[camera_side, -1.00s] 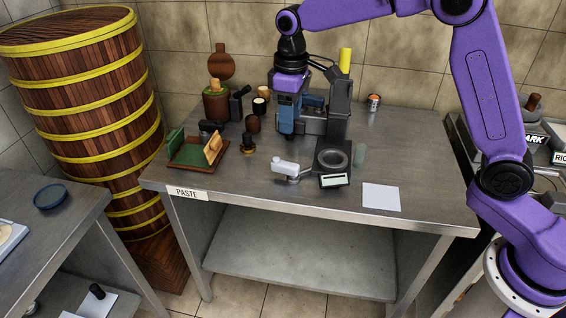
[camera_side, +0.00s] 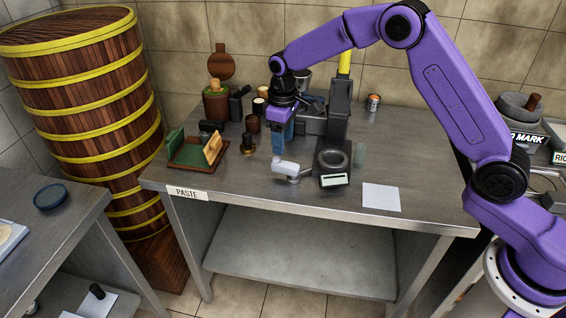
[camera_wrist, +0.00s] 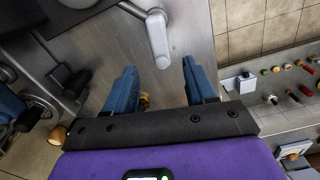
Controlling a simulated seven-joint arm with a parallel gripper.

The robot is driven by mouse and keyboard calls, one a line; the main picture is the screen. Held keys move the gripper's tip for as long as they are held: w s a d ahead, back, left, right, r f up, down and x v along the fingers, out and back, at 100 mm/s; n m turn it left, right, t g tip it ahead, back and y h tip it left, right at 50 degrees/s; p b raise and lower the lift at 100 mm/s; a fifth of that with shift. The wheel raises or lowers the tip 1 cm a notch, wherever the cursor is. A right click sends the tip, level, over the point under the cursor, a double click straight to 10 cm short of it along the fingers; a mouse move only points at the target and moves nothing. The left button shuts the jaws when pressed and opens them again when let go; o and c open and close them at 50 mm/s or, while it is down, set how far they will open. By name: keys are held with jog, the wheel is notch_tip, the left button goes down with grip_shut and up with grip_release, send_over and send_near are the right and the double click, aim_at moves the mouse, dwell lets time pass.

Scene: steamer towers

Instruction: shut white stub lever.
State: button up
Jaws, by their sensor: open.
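The white stub lever (camera_side: 286,167) sits near the front of the steel table, its rounded white arm on a small grey metal fitting. In the wrist view the lever (camera_wrist: 157,38) comes down from the top, and its rounded end shows between my fingertips. My gripper (camera_side: 279,152) is open, blue fingers pointing down, just above and behind the lever in the side view. In the wrist view both fingers of my gripper (camera_wrist: 158,66) are apart with nothing held. I cannot tell whether a finger touches the lever.
A dark machine with a round plate (camera_side: 333,160) stands right of the lever. A dark knobbed tamper (camera_side: 248,146) and a green-lined wooden tray (camera_side: 188,157) are to the left. A white sheet (camera_side: 381,197) lies at right. The table front between the PASTE label (camera_side: 187,193) and sheet is clear.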

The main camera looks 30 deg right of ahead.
aim_at(283, 163)
notch_tip(283, 163, down, 8)
jog(key=shift+f, duration=0.2)
jog(key=shift+c, duration=0.3)
jog(key=c, duration=0.9)
